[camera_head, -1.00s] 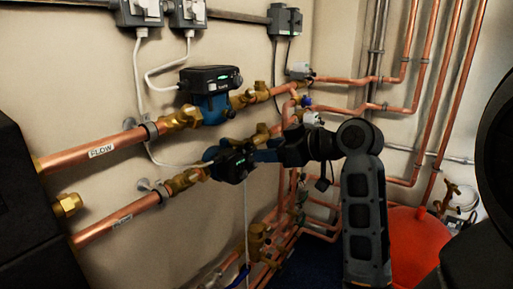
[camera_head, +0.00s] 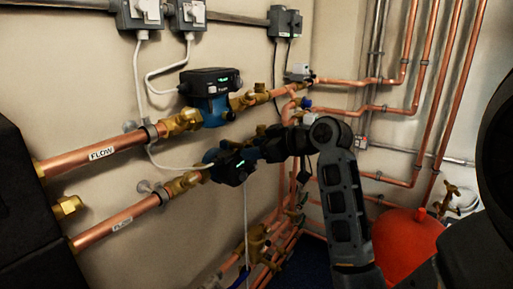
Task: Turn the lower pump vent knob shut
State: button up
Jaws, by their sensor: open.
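The lower pump (camera_head: 232,165) sits on the lower copper pipe. It has a dark head with a small green light and a blue body behind. My gripper (camera_head: 264,149) is at the right side of this pump, very close to it in the picture. I cannot tell whether it touches. Its jaws are open, though the fingers are small and dark against the pump. The vent knob cannot be made out. The upper pump (camera_head: 210,97), blue with a black head, is above on the upper pipe.
The upper flow pipe (camera_head: 75,159) and lower pipe (camera_head: 118,221) run left along the wall. Brass valves, cables and vertical copper pipes (camera_head: 440,100) crowd the area. A red vessel (camera_head: 405,245) stands at lower right. A black casing (camera_head: 30,215) fills the left edge.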

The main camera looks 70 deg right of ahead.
jog(key=shift+c, duration=0.5)
grip_shut()
jog(key=shift+a+n+h+b, duration=0.1)
jog(key=shift+n+h+b, duration=0.35)
jog(key=shift+b, duration=0.4)
jog(key=shift+o, duration=0.5)
grip_release()
jog(key=v, duration=0.7)
jog(key=shift+s+r, duration=0.2)
jog(key=shift+s, duration=0.1)
